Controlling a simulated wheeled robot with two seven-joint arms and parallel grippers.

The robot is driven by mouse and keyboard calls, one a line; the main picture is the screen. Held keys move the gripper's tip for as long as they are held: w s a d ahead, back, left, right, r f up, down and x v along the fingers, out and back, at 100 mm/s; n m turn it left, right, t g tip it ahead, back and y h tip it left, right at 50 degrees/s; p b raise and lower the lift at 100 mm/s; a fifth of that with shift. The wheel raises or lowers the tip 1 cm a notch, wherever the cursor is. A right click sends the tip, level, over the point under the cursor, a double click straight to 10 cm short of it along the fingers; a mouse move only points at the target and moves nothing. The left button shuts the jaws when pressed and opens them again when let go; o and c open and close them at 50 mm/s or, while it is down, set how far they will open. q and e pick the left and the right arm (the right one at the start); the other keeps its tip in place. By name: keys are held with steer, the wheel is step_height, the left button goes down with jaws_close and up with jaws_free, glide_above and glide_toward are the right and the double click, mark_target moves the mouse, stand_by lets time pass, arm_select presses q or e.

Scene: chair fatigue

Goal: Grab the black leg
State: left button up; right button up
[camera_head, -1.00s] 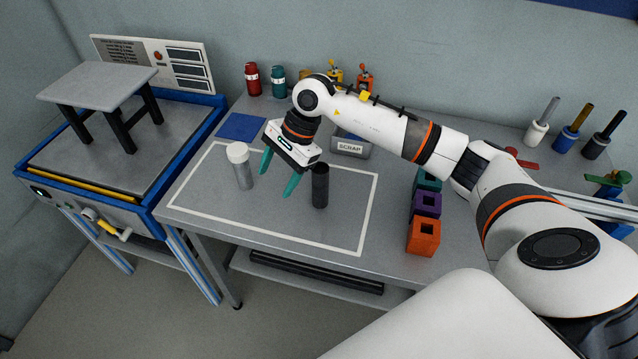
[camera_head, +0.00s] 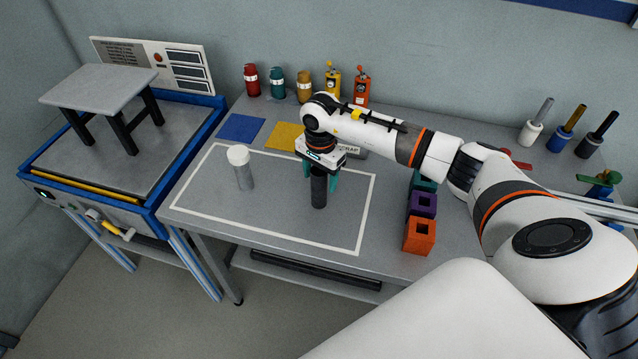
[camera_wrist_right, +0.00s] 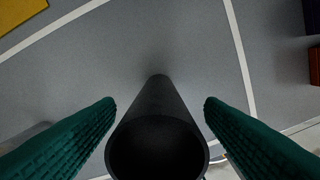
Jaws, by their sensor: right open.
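The black leg (camera_head: 318,188) is a dark upright hollow tube standing inside the white outline on the grey table. My right gripper (camera_head: 320,178) is above and around its upper part, pointing down, with the green fingers open on either side. In the right wrist view the black leg (camera_wrist_right: 158,130) stands between the two fingers (camera_wrist_right: 160,125), with a visible gap on each side. My left gripper is not in view.
A grey cylinder with a white top (camera_head: 243,170) stands left of the leg inside the outline. Orange (camera_head: 420,236) and purple (camera_head: 423,205) blocks stand to the right. A SCRAP bin (camera_head: 352,151) is partly hidden behind my gripper. The table's front left is clear.

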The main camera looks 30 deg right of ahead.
steer(key=shift+a+f, duration=0.15)
steer(key=shift+f, duration=1.4)
steer(key=shift+c, duration=0.5)
steer(key=shift+r, duration=0.1)
steer(key=c, duration=1.1)
